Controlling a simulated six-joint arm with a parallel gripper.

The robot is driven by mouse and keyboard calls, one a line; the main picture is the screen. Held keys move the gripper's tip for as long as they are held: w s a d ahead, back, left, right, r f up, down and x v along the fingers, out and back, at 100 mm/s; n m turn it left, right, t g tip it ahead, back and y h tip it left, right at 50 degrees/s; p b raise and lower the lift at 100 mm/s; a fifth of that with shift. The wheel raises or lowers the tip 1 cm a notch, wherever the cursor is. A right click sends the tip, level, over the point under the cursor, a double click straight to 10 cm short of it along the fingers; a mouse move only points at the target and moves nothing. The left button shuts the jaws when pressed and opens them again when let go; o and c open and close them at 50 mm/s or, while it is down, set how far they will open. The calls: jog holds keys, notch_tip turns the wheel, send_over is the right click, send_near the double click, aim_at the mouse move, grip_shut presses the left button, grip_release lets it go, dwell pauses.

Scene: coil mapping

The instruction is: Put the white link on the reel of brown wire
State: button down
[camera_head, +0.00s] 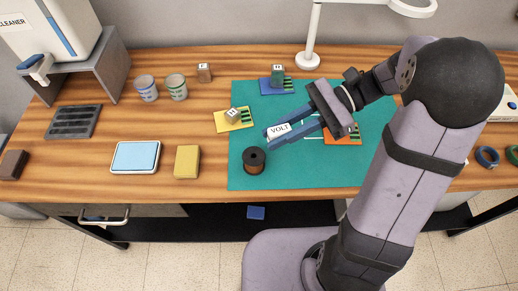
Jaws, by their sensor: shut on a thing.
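A small white block marked VOLT, which looks like the white link (279,130), is between the blue fingers of my gripper (272,137). My gripper is shut on it, over the green mat (300,175). The reel of brown wire (254,162) is a dark spool on the mat's left part. It stands just in front of and to the left of the gripper, apart from it in the picture. How high the link is held cannot be told.
Blue (268,88), yellow (222,122) and orange (353,140) boards lie on the mat. A yellow sponge-like block (187,162) and light-blue pad (136,157) lie left.

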aim_at(254, 156)
jog(key=w+a+r+m+t, duration=0.1)
jog(key=w+a+m+t, duration=0.1)
jog(key=a+m+t, duration=0.3)
jog(key=shift+n+g+y, duration=0.3)
jog(key=shift+n+g, duration=0.2)
jog(key=shift+n, duration=0.3)
jog(key=shift+s+a+f, duration=0.1)
jog(key=shift+a+f, duration=0.05)
jog(key=shift+f, duration=2.3)
jog(key=shift+s+a+f, duration=0.1)
jog(key=shift+a+f, duration=0.05)
jog(key=shift+f, duration=2.25)
jog(key=shift+f, duration=0.15)
jog(key=c, duration=1.6)
grip_release()
jog(key=shift+d+r, duration=0.1)
jog(key=shift+r, duration=0.1)
jog(key=b+v, duration=0.1)
jog(key=v, duration=1)
jog(key=shift+d+r+b, duration=0.1)
jog(key=shift+d+b, duration=0.2)
jog(key=shift+d, duration=0.1)
